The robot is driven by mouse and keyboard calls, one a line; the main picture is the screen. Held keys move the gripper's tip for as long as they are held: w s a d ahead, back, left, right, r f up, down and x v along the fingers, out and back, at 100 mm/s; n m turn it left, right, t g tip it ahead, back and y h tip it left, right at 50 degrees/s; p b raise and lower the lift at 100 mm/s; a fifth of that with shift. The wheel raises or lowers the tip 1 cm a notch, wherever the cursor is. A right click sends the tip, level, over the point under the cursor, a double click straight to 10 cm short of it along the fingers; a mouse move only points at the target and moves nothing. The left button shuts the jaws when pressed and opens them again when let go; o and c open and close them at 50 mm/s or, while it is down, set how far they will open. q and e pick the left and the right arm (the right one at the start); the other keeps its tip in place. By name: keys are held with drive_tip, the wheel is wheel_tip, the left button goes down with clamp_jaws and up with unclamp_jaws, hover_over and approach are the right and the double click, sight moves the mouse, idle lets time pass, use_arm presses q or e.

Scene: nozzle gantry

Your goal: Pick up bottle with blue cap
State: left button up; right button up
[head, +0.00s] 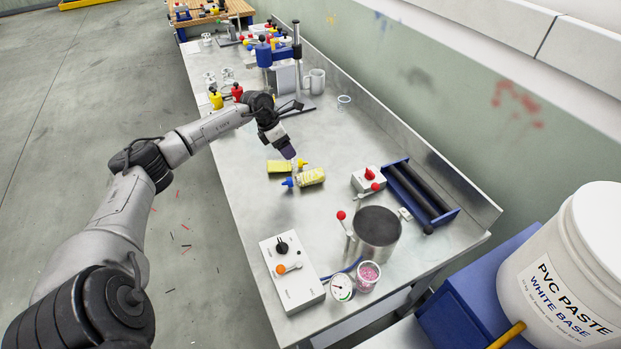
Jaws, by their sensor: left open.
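A yellow bottle with a blue cap (311,177) lies on its side on the metal bench, its blue cap pointing left. A second yellow bottle (279,167) lies just behind it, with a yellow cap at its right end. My left gripper (289,153) is above and slightly behind the two bottles, pointing down towards them. It is open and holds nothing; its fingertips are small in the view. I cannot tell its exact height over the bottles. My right gripper is not in view.
A small white box with a red knob (368,180) and a blue roller tray (420,194) stand to the right. A metal pot (376,233) and a white control box (291,271) are nearer. A blue-clamped stand (298,65) is behind. Bare bench lies left of the bottles.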

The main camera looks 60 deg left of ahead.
sight(303, 173)
use_arm(q)
drive_tip(key=x, duration=0.8)
drive_tip(key=shift+d+f+b, duration=0.2)
drive_tip(key=shift+b, duration=0.1)
drive_tip(key=shift+d+x, duration=0.1)
drive_tip(key=shift+x, duration=1.25)
drive_tip(key=shift+d+x, duration=0.15)
drive_tip(key=shift+x, duration=1.15)
drive_tip(key=c, duration=0.7)
drive_tip(key=shift+c, duration=0.5)
drive_tip(key=shift+r, duration=0.15)
